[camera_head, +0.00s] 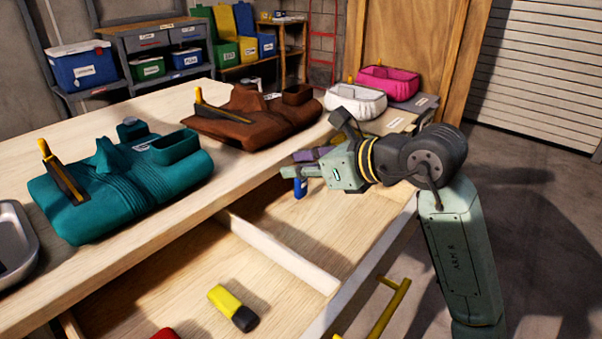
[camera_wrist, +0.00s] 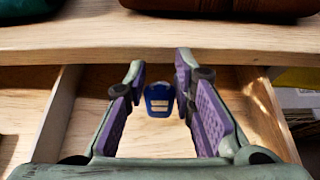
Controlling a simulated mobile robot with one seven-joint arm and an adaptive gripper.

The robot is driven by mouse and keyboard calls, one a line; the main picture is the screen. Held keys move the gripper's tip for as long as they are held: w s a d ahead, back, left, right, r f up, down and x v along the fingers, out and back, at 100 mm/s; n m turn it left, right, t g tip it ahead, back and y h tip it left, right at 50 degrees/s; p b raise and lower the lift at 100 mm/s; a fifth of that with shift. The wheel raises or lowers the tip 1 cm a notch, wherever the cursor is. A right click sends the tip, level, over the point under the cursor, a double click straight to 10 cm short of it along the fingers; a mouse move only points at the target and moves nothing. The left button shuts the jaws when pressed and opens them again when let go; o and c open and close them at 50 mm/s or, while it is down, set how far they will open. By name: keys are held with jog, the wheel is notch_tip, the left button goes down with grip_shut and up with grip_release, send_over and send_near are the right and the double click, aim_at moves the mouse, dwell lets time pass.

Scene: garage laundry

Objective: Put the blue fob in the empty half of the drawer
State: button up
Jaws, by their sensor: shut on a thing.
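My gripper (camera_head: 298,170) is shut on the blue fob (camera_head: 300,188), which hangs below the fingertips. In the wrist view the fob (camera_wrist: 159,98) sits between the purple-padded fingers of my gripper (camera_wrist: 160,82). The open drawer (camera_head: 282,257) is split by a wooden divider. The fob is over its right half, which shows a bare wooden floor (camera_head: 325,222). I cannot tell how high above that floor the fob is. The left half holds a yellow fob with a black end (camera_head: 233,308) and a red item (camera_head: 165,334), partly cut off.
On the bench above the drawer lie a teal bag-like organizer (camera_head: 125,190) and a brown one (camera_head: 255,125). A metal tray (camera_head: 30,240) is at the left edge. White (camera_head: 355,100) and pink (camera_head: 388,82) baskets stand at the back. A yellow handle (camera_head: 385,315) is at the drawer's front.

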jog(key=shift+f, duration=0.95)
jog(key=shift+f+b, duration=0.25)
jog(key=shift+b, duration=0.1)
jog(key=o, duration=1)
jog(key=shift+r, duration=0.1)
jog(key=shift+c, duration=0.2)
jog(key=shift+r+p, duration=0.15)
jog(key=shift+p, duration=0.2)
jog(key=shift+s+d+r, duration=0.1)
jog(key=shift+d, duration=0.15)
jog(key=v, duration=1.1)
jog(key=shift+s+r+b, duration=0.15)
jog(key=shift+s+b, duration=0.05)
jog(key=shift+b, duration=0.25)
